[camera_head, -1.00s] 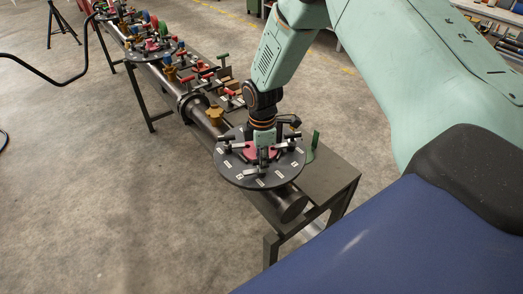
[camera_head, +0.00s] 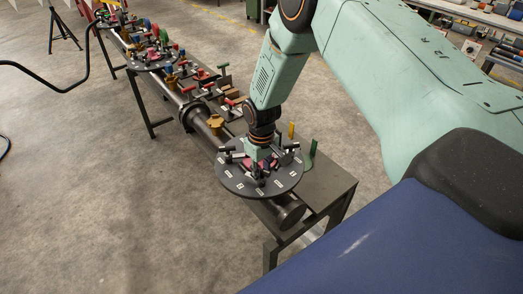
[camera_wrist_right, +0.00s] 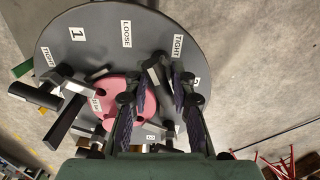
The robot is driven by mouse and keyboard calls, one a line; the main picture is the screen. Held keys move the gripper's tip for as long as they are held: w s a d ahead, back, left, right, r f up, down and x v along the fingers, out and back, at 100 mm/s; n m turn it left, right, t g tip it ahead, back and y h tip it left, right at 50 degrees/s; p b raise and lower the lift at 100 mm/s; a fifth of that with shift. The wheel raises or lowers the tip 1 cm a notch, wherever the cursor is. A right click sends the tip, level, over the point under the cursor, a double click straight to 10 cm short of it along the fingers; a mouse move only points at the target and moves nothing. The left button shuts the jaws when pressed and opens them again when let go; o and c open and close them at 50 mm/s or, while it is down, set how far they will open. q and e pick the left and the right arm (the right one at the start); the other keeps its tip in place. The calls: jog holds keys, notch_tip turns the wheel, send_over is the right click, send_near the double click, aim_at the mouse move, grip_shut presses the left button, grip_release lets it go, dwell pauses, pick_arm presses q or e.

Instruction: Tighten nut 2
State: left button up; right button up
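A dark round flange plate (camera_head: 232,187) with white labels sits on the end of a pipe. In the right wrist view the plate (camera_wrist_right: 95,58) shows labels reading 1, LOOSE and TIGHT. A pink round piece (camera_wrist_right: 143,91) lies at its middle. My right gripper (camera_wrist_right: 156,95) points down at the plate, its two dark fingers apart. A dark bar handle (camera_wrist_right: 158,72), which seems to be nut 2's, lies between the fingers, close to the right one, near a TIGHT label. I cannot tell whether they touch. Other dark handles (camera_wrist_right: 38,95) stand at the left. My left gripper is out of view.
The pipe (camera_head: 205,133) runs to the back left along a dark bench (camera_head: 325,182). Several coloured valves and handles stand along it. A green upright (camera_head: 311,152) and a yellow post (camera_head: 291,131) stand just behind the plate.

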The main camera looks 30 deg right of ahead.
aim_at(262, 170)
jog(key=m+p, duration=0.2)
jog(key=m, duration=0.3)
jog(key=shift+r+p, duration=0.2)
jog(key=shift+p, duration=0.1)
jog(key=m+p, duration=0.2)
jog(key=m, duration=0.2)
jog(key=shift+m, duration=0.3)
jog(key=shift+f, duration=0.15)
jog(key=shift+f+n+b, duration=0.1)
jog(key=shift+n+b, duration=0.55)
jog(key=shift+n, duration=0.35)
jog(key=shift+r+n, duration=0.25)
jog(key=shift+n, duration=0.15)
notch_tip(262, 170, up, 3)
jog(key=shift+w+r+p, duration=0.1)
jog(key=shift+w+p, duration=0.05)
jog(key=shift+p, duration=0.7)
jog(key=shift+s+r, duration=0.15)
jog(key=shift+r, duration=0.75)
jog(key=shift+s+r, duration=0.1)
jog(key=shift+r, duration=0.8)
jog(key=shift+w+f, duration=0.1)
jog(key=shift+w, duration=0.05)
